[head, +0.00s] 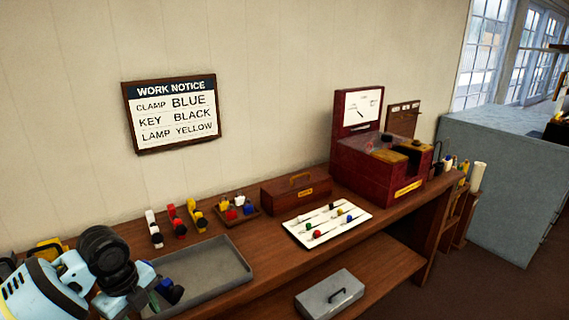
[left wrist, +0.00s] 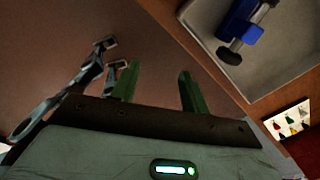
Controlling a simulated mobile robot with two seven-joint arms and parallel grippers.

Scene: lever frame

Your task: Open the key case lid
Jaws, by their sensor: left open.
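A brown wooden box (head: 296,189) with a brass handle and a small yellow label stands at the middle of the bench in the head view. Its lid is shut. It looks like the key case, but I cannot read its label. My left arm is low at the left in the head view, far from this box. My left gripper (left wrist: 158,72) is open and empty in the left wrist view, its green fingers apart beside the edge of the grey tray (left wrist: 205,30). My right gripper is not in view.
The grey tray (head: 235,262) holds a blue clamp (left wrist: 240,30). A white tray (head: 345,232) with several small coloured pieces lies before the wooden box. A dark red cabinet (head: 365,175) stands to the right. A grey metal box (head: 330,296) is on the lower shelf.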

